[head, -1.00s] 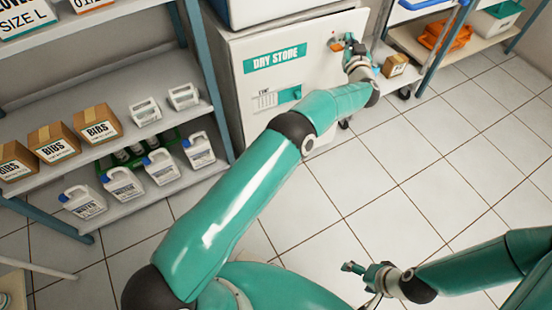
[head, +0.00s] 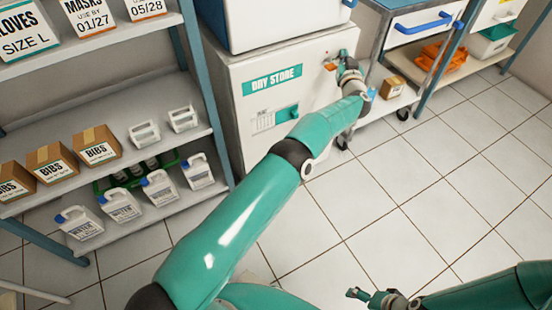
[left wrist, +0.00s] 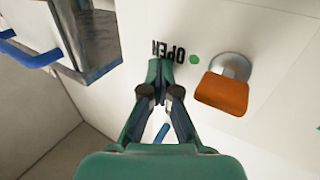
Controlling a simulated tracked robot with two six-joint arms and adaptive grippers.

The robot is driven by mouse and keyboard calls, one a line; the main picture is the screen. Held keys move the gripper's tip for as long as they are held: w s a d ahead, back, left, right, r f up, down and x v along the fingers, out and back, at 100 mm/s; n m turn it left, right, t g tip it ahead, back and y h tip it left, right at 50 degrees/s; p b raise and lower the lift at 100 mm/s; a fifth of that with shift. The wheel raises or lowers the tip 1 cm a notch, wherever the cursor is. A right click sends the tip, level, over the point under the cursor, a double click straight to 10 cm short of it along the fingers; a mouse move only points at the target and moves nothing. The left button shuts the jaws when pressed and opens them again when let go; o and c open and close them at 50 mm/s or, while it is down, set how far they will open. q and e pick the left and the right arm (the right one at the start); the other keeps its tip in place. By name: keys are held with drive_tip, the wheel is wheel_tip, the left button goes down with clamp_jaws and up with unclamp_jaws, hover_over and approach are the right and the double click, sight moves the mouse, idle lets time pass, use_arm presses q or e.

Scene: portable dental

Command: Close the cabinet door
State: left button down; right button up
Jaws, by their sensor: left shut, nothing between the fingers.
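The white cabinet (head: 240,110) carries a green DRY STORE sign, and its door (head: 312,84) looks about flush with the body. The orange latch (head: 330,66) near the door's upper right shows large in the left wrist view (left wrist: 223,94), beside a green dot and the word OPEN. My left gripper (head: 345,60) is shut and empty in front of the door's right side. In the left wrist view its fingertips (left wrist: 159,68) are just left of the latch, below OPEN; contact with the door is unclear. My right gripper (head: 358,294) is low over the floor, its jaws unclear.
A shelf rack (head: 130,175) with boxes and jugs stands left of the cabinet. A wheeled cart (head: 390,103) with a small box (head: 394,87) stands close on the right. The tiled floor in front is clear.

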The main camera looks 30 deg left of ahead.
use_arm(q)
drive_tip(key=shift+a+r, duration=0.45)
drive_tip(key=shift+a, duration=0.15)
drive_tip(key=s+d+f+p, duration=0.1)
drive_tip(key=s+d+p, duration=0.1)
drive_tip(key=s+d, duration=0.35)
drive_tip(key=s+d+p, duration=0.1)
drive_tip(key=s+d, duration=0.1)
drive_tip(key=d, duration=0.6)
drive_tip(key=s+a+f+m+g+h, duration=0.2)
drive_tip(key=s+f+g+h, duration=0.15)
drive_tip(key=s+f, duration=0.65)
drive_tip(key=s+a+f+m+g+h, duration=0.25)
drive_tip(key=s+f+h, duration=0.3)
drive_tip(key=f, duration=0.75)
drive_tip(key=s+f+g+h, duration=0.1)
drive_tip(key=s+f+g, duration=0.15)
drive_tip(key=s, duration=0.65)
drive_tip(key=s+f+g+h, duration=0.1)
drive_tip(key=s+f+g, duration=0.15)
drive_tip(key=s, duration=0.65)
drive_tip(key=s+d+r+g+h, duration=0.15)
drive_tip(key=s+g, duration=0.25)
drive_tip(key=s, duration=1.1)
wheel_tip(320, 180, up, 24)
drive_tip(key=p, duration=2.4)
drive_tip(key=shift+s+a+n, duration=0.15)
drive_tip(key=shift+s+n, duration=0.05)
drive_tip(key=shift+n, duration=0.25)
